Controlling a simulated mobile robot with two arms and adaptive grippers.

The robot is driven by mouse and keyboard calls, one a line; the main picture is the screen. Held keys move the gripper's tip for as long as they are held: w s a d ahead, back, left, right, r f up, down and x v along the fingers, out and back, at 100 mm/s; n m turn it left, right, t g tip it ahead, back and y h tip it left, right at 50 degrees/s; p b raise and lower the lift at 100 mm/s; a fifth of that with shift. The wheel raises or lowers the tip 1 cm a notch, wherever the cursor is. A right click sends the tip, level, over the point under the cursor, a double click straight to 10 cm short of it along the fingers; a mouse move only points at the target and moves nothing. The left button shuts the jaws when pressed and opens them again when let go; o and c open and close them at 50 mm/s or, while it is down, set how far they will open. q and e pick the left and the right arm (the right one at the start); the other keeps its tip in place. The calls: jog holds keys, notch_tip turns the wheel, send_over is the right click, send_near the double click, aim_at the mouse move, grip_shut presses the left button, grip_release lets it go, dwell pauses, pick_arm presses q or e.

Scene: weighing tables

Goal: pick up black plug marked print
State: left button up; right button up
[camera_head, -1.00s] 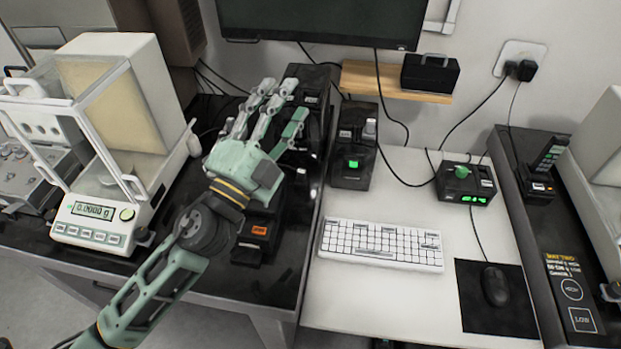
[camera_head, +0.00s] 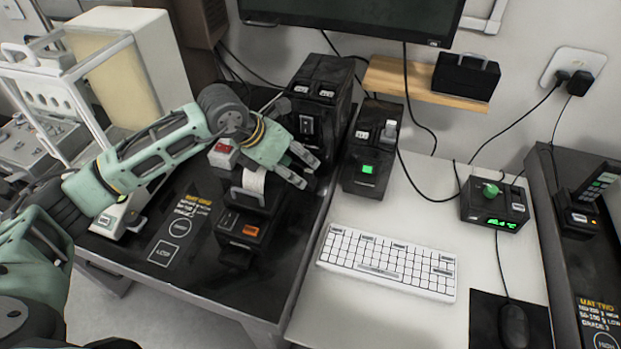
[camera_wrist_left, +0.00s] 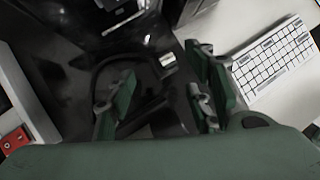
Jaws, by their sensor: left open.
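My left gripper (camera_head: 302,168) reaches in from the left, its open fingers beside the tall black box (camera_head: 318,95) with small white labels and sockets. In the left wrist view the open gripper (camera_wrist_left: 160,98) has nothing clearly held between its fingers. A black curved cable (camera_wrist_left: 115,62) and a small white-marked piece (camera_wrist_left: 167,60) show just past the fingers; I cannot read the mark. Two black plugs sit in the wall socket at the far right, a left one (camera_head: 561,76) and a right one (camera_head: 580,83). No "print" marking is legible on any plug. My right gripper is not in view.
A black printer (camera_head: 248,225) with paper and a red-button box (camera_head: 223,155) stand close to the hand. A black box with a green button (camera_head: 367,168), a keyboard (camera_head: 388,262) and a green-knob box (camera_head: 493,205) stand to the right. A balance (camera_head: 125,75) stands left.

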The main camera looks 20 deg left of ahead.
aim_at(304, 174)
pick_arm(q)
jog(key=p+x, duration=0.1)
jog(key=x, duration=0.4)
jog(key=shift+f, duration=0.3)
jog(key=shift+d, duration=0.1)
jog(key=c, duration=1.2)
